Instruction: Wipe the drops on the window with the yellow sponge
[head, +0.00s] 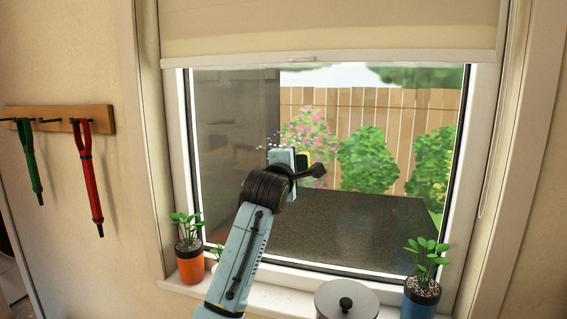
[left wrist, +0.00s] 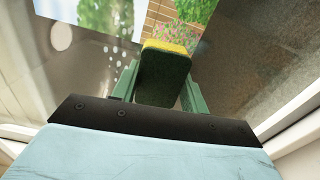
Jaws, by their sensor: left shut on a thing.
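The window (head: 380,215) fills the middle of the head view. A small cluster of pale drops (head: 268,142) is on its glass, just above and left of my left gripper (head: 300,160). In the left wrist view the drops (left wrist: 122,62) lie just left of the sponge. The yellow sponge (left wrist: 168,46) has a dark green side and sits between the green fingers of my left gripper, which is shut on it. I cannot tell whether the sponge touches the glass. My right gripper is not in view.
On the sill stand an orange potted plant (head: 190,262), a blue potted plant (head: 422,297) and a lidded pot (head: 345,301). A blind (head: 330,30) covers the window's top. Green and red straps (head: 90,180) hang on the left wall.

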